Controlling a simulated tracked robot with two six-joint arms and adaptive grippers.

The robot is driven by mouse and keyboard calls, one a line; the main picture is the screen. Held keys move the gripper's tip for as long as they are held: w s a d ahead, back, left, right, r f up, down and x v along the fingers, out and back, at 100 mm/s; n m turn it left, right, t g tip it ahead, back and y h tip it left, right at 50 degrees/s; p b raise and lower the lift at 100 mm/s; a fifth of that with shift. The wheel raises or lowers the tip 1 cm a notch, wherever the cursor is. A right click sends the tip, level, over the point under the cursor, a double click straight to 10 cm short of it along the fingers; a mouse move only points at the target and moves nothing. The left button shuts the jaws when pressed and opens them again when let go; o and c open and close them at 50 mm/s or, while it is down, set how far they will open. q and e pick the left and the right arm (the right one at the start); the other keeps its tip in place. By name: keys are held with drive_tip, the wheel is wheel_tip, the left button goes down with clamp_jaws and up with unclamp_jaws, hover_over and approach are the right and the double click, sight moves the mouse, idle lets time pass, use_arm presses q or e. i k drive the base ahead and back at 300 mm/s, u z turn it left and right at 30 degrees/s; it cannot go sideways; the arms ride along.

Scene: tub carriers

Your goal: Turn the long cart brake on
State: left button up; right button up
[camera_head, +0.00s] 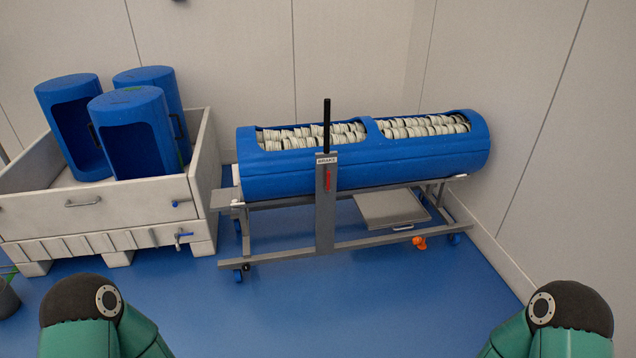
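The long cart (290,256) is a grey metal frame on small wheels against the back wall. It carries a long blue tub (300,178) lying on its side, with two openings full of stacked pale discs. A grey upright post with a label reading BRAKE (326,160) stands at the cart's front. A black lever (327,120) points straight up from the top of the post. A red part (327,181) shows on the post below the label. My two arms show only as green and black links at the bottom corners. Neither gripper is in view.
A pale crate (120,205) with several blue cylindrical tubs (150,115) stands at left, close to the cart. A grey bucket (8,298) is at the left edge. The blue floor in front is clear.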

sight(327, 188)
drive_tip(key=z, duration=0.15)
drive_tip(key=k, duration=0.85)
drive_tip(key=u, duration=0.2)
drive_tip(key=i, duration=2.9)
drive_tip(key=z, duration=0.2)
